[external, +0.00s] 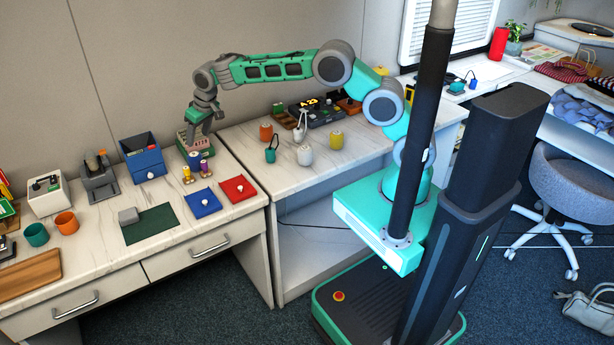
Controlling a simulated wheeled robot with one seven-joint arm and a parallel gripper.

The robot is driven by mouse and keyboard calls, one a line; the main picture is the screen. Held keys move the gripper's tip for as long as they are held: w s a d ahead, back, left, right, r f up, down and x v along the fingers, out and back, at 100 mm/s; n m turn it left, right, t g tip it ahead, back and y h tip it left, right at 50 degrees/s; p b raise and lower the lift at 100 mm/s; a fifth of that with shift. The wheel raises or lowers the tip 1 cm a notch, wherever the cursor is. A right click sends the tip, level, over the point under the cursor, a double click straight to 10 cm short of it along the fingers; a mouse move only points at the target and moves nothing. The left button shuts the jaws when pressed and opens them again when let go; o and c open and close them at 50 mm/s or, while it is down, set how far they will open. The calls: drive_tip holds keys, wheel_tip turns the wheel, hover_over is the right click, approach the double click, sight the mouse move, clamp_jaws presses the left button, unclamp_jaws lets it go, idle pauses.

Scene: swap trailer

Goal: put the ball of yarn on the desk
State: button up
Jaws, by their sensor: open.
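My gripper (206,116) is open at the back of the left counter, pointing down, just above a green and reddish box (183,143). I cannot tell whether its fingers touch the box. I cannot make out a ball of yarn for certain; the things near the gripper are too small to tell. A small dark rounded thing (194,158) stands in front of the box. The desk is not clearly marked: a left counter with drawers (110,265), a middle table (255,140) and a right desk (505,78) all show.
Small purple and yellow items (205,168), a blue pad (204,203), a red pad (238,189) and a blue bin (143,158) crowd the counter near my gripper. A green mat (151,226) bears a grey block. Several cups stand on the middle table, whose front is clear.

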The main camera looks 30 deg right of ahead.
drive_tip(key=s+d+r+m+h, duration=0.1)
drive_tip(key=s+d+r, duration=0.25)
drive_tip(key=d, duration=1.05)
drive_tip(key=s+d+r+m, duration=0.2)
drive_tip(key=d+r, duration=0.3)
drive_tip(key=d, duration=0.8)
drive_tip(key=s+d+f+m, duration=0.1)
drive_tip(key=s+d+f, duration=0.2)
drive_tip(key=s+d, duration=0.5)
drive_tip(key=s+d+f+m+h, duration=0.1)
drive_tip(key=s+d+f, duration=0.1)
drive_tip(key=s+d, duration=0.6)
drive_tip(key=s, duration=0.3)
drive_tip(key=shift+d+f+g, duration=0.3)
drive_tip(key=shift+f+g, duration=0.1)
drive_tip(key=shift+w, duration=0.1)
drive_tip(key=shift+c, duration=0.3)
